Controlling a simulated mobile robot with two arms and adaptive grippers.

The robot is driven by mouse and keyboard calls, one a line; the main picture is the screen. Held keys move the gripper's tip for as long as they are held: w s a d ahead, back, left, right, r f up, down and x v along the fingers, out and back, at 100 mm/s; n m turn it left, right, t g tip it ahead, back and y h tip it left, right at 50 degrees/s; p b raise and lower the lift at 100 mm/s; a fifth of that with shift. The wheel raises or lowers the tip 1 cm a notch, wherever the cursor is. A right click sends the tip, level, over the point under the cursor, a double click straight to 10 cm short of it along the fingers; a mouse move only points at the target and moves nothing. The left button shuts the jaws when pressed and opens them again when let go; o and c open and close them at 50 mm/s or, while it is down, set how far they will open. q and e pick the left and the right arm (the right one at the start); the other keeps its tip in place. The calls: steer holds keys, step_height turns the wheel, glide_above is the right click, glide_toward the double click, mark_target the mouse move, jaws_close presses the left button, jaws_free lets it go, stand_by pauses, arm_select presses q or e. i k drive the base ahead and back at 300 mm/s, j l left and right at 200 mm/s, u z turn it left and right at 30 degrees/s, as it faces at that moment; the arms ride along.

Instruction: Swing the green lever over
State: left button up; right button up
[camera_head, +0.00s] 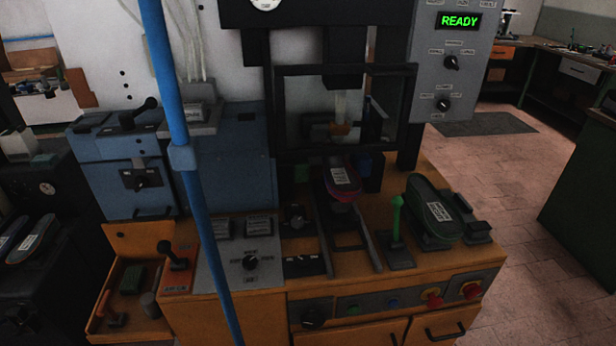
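The green lever (396,217) stands nearly upright on a dark base on the orange machine bench (290,272), right of the middle. Its round knob is at the top. It stands between the dark rails (345,237) on its left and a dark green shoe-shaped piece (430,210) on its right. Nothing touches the lever. Neither of my grippers shows in the head view.
A blue vertical pole (186,158) crosses the view on the left. A dark frame (345,110) stands behind the rails, with a pinkish-red piece (343,183) below it. A black-knobbed lever (173,255) stands at the left. A panel (455,60) reads READY.

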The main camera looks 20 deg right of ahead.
mark_target(398, 201)
steer(key=z, duration=1.3)
